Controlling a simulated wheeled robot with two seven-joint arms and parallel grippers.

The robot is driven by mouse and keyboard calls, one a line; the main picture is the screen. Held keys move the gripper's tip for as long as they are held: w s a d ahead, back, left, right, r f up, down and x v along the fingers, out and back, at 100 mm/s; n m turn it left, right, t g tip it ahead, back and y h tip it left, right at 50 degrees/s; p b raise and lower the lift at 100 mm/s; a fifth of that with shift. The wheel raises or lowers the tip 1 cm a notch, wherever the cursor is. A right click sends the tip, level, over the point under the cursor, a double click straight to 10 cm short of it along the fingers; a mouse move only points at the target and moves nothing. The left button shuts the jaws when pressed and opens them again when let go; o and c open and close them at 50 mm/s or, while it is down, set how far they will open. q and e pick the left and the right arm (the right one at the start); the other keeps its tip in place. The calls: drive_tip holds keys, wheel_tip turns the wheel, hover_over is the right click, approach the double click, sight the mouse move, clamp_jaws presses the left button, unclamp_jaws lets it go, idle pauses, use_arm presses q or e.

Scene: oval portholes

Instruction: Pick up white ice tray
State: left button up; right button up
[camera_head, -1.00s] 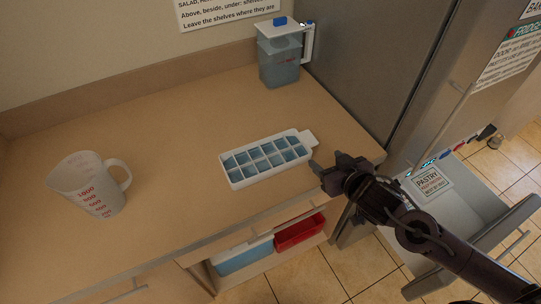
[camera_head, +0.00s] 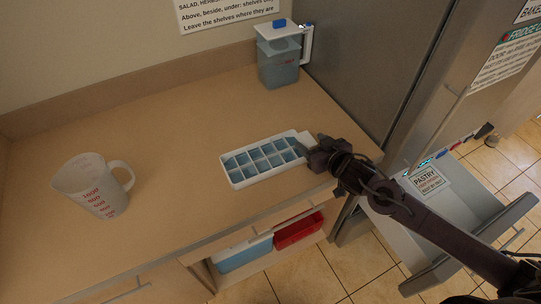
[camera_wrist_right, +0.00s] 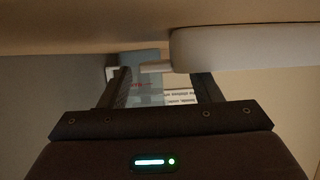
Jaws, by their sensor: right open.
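The white ice tray (camera_head: 264,160) lies flat on the counter, its compartments filled with blue. Its end tab points right, toward my right gripper (camera_head: 308,148). The gripper is open at the tray's right end, with its fingertips close to the tab and partly covering that end. In the right wrist view, my gripper's two fingers (camera_wrist_right: 166,88) are spread apart. The white tray (camera_wrist_right: 250,48) shows large at upper right, near the right finger. I cannot tell whether a finger touches it. My left gripper is not in view.
A measuring jug (camera_head: 92,186) stands at the left of the counter (camera_head: 180,130). A lidded pitcher (camera_head: 279,62) stands at the back by the steel fridge (camera_head: 362,60). An open drawer (camera_head: 480,215) is at right. Red (camera_head: 298,230) and blue (camera_head: 245,255) bins sit below the counter.

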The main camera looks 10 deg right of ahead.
sight(309, 140)
drive_tip(key=shift+p+x, duration=0.3)
drive_tip(key=shift+x, duration=1.55)
drive_tip(key=shift+d, duration=0.1)
clamp_jaws()
